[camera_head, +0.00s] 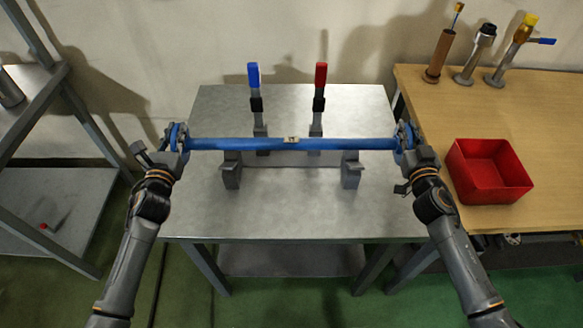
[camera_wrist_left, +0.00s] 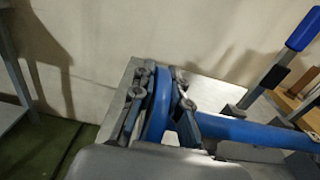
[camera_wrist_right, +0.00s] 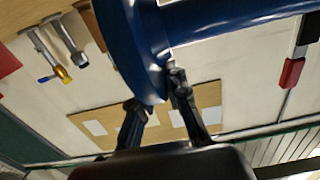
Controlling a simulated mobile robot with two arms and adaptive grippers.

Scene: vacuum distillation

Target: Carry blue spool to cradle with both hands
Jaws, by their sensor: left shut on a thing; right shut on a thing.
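The blue spool (camera_head: 255,144) is a long blue bar with a round flange at each end, held roughly level across the metal table. My left gripper (camera_head: 173,145) is shut on its left flange, which also shows between the fingers in the left wrist view (camera_wrist_left: 158,105). My right gripper (camera_head: 408,146) is shut on the right flange, seen large in the right wrist view (camera_wrist_right: 140,45). The cradle has two grey supports, a left one (camera_head: 231,176) and a right one (camera_head: 351,174). The spool passes above or behind their tops; contact cannot be told.
A blue-handled lever (camera_head: 253,75) and a red-handled lever (camera_head: 320,75) stand behind the spool. The metal table (camera_head: 290,215) is bare in front. A wooden bench (camera_head: 425,100) at right bears a red bin (camera_head: 490,170) and several upright tools. A metal shelf (camera_head: 60,195) stands left.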

